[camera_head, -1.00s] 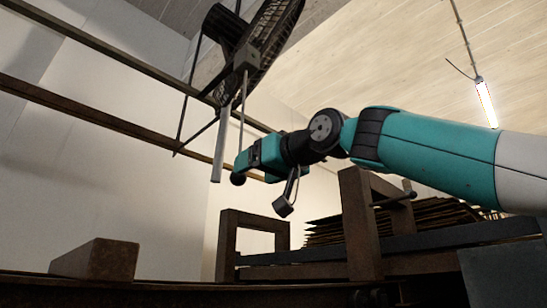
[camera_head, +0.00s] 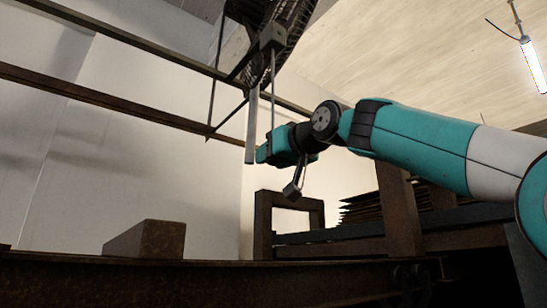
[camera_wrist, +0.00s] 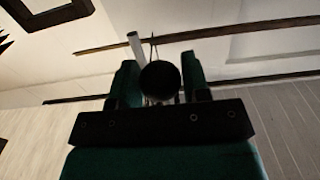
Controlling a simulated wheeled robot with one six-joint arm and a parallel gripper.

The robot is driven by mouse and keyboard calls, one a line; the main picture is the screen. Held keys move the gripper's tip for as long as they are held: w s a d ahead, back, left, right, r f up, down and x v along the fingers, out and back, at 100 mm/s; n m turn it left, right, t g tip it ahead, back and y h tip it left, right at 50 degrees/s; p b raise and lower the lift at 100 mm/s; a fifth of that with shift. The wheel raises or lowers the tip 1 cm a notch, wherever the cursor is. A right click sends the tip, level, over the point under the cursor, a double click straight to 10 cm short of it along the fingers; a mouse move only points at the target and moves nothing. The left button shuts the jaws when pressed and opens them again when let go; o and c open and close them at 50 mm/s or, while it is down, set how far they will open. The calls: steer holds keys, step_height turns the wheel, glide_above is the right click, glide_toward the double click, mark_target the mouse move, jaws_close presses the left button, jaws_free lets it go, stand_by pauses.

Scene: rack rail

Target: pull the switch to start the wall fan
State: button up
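The wall fan (camera_head: 290,30) hangs at the top of the head view, its upper part cut off. A thin pull cord (camera_head: 273,85) drops from a small box (camera_head: 271,38) below it. The cord's dark ball (camera_wrist: 160,77) shows between my gripper's two teal fingers in the wrist view. The ball fills nearly the whole gap, so I cannot tell whether the fingers press on it. In the head view my gripper (camera_head: 268,152) is at the cord's lower end and hides the ball.
A pale upright tube (camera_head: 252,125) hangs just left of the cord, close to my gripper; it also shows in the wrist view (camera_wrist: 136,46). Long rails (camera_head: 110,100) cross the wall behind. A rusty frame (camera_head: 290,205) and a beam block (camera_head: 148,240) stand below.

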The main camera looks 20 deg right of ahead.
steer(key=c, duration=0.4)
steer(key=shift+o, duration=0.2)
